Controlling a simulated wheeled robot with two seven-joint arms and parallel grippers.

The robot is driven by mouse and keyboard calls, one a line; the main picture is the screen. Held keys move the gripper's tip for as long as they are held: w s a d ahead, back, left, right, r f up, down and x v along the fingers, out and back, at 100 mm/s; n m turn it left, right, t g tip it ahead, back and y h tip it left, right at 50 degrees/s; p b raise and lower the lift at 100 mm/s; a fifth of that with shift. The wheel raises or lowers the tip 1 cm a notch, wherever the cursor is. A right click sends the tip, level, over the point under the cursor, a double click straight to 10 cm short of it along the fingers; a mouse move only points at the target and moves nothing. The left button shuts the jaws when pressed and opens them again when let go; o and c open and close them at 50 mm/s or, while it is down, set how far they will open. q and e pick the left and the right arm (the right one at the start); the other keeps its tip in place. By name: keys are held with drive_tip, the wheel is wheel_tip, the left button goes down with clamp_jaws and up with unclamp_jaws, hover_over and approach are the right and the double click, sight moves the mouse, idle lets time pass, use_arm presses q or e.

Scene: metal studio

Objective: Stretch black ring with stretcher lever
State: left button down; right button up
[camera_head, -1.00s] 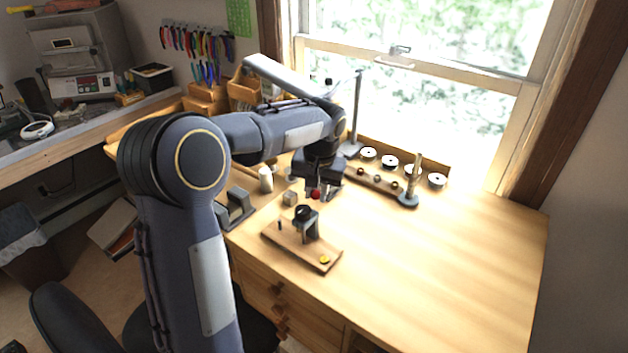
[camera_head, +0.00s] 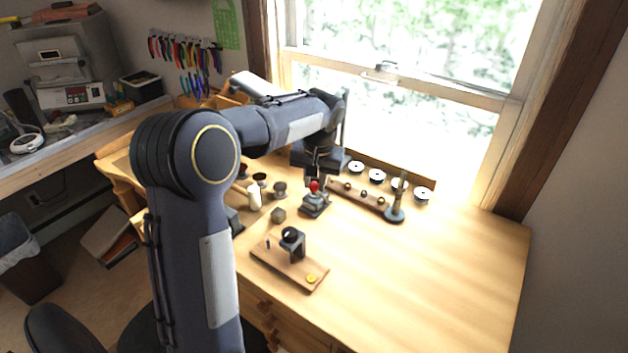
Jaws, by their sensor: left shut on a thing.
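The stretcher (camera_head: 315,208) is a small grey device on the wooden desk, with a red lever knob (camera_head: 314,187) at its top. My left gripper (camera_head: 316,181) comes down from above and is shut on this lever at the knob; its fingers are small and partly hidden. A black ring (camera_head: 291,234) appears to sit on top of a dark stand on a wooden board, in front of and left of the stretcher. A yellow disc (camera_head: 311,278) lies at the board's near end. My right gripper is out of view.
A rail with several balls (camera_head: 364,194), a post (camera_head: 395,214) and white discs (camera_head: 377,175) stand to the right. The desk's right side is clear.

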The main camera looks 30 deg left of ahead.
use_arm(q)
drive_tip(key=shift+w+d+f, duration=0.1)
drive_tip(key=shift+w+d, duration=0.05)
drive_tip(key=shift+d, duration=0.15)
drive_tip(key=c, duration=1.6)
unclamp_jaws()
drive_tip(key=o, duration=0.4)
drive_tip(key=shift+w+d+f, duration=0.1)
drive_tip(key=shift+w, duration=0.1)
drive_tip(key=shift+c, duration=0.2)
drive_tip(key=shift+s, duration=0.15)
wheel_tip(320, 180, up, 8)
drive_tip(key=shift+s+d+b, duration=0.3)
drive_tip(key=shift+s+d, duration=0.15)
drive_tip(key=shift+f, duration=0.1)
